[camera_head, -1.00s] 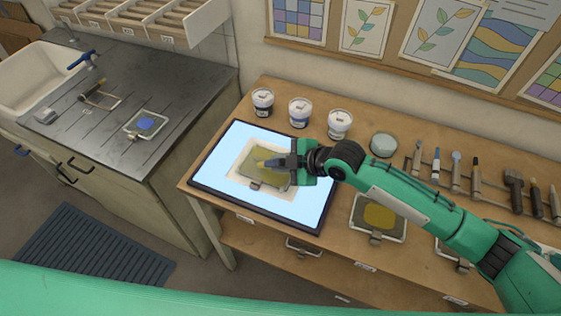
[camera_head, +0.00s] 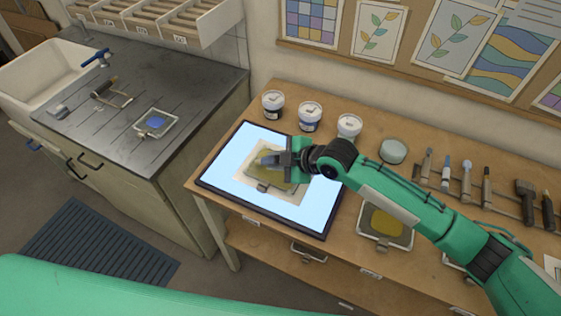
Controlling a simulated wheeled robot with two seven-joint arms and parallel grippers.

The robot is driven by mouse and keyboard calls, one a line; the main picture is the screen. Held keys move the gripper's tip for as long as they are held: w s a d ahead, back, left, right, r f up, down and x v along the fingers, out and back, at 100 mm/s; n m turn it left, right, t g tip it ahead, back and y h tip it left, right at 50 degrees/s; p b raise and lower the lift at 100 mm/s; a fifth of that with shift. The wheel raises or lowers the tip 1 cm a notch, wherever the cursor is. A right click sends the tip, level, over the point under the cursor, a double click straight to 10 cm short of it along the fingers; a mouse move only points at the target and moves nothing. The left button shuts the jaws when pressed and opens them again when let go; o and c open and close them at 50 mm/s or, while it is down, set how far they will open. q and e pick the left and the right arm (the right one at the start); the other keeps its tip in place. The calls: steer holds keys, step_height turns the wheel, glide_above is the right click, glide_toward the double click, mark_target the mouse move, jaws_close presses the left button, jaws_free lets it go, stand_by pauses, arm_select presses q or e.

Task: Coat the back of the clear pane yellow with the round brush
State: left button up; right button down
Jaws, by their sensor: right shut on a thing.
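The pane (camera_head: 285,185) lies on a pale sheet on the lit light panel (camera_head: 222,184), with yellowish colour over the part that shows. My right gripper (camera_head: 272,160) is over the pane's upper part and hides some of it. It is shut on a brush, which is mostly hidden by the jaws; I cannot tell its tip's shape or whether it touches the pane. A tray with yellow paint (camera_head: 385,224) sits on the table right of the panel. My left gripper is not in view.
Three lidded jars (camera_head: 310,117) stand behind the panel, with a round pale dish (camera_head: 393,151) to their right. Several tools (camera_head: 466,180) lie on a rack at right. A tray with blue paint (camera_head: 155,123) is on the sink counter (camera_head: 95,138).

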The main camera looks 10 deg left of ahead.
steer(key=shift+w+a, duration=0.2)
steer(key=shift+a, duration=0.4)
steer(key=shift+w+a, duration=0.2)
steer(key=shift+a, duration=0.35)
steer(key=shift+r+p, duration=0.4)
steer(key=shift+r, duration=0.25)
steer(key=w+d+b, duration=0.1)
steer(key=d, duration=1.1)
steer(key=shift+d, duration=0.2)
steer(key=shift+f+b, duration=0.4)
steer(key=shift+b, duration=0.1)
steer(key=shift+f, duration=0.25)
steer(key=shift+s+d, duration=0.2)
steer(key=shift+d, duration=0.35)
steer(key=shift+s+d, duration=0.2)
steer(key=shift+d, duration=0.3)
